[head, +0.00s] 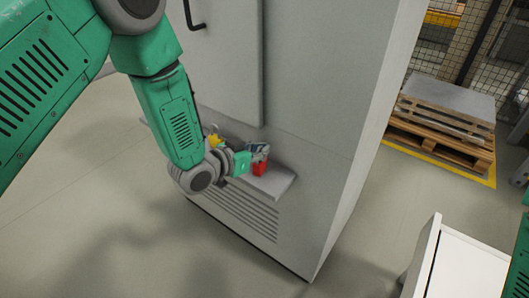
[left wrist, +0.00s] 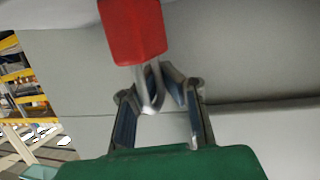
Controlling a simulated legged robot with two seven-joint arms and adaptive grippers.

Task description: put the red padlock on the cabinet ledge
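The red padlock (head: 259,168) is at the right part of the cabinet ledge (head: 275,184), upright with its shackle up. I cannot tell whether its base touches the ledge. My left gripper (head: 257,152) is at the top of the padlock. In the left wrist view the red body (left wrist: 133,32) is beyond the fingertips (left wrist: 160,75), and its metal shackle (left wrist: 150,100) reaches in between them. The fingers are drawn together around the shackle. My right gripper is out of view.
A small yellow object (head: 215,140) is by the ledge, partly hidden by my left arm. The tall grey cabinet (head: 330,120) rises behind the ledge. A wooden pallet (head: 440,130) lies back right, and a white box-like unit (head: 460,265) stands front right.

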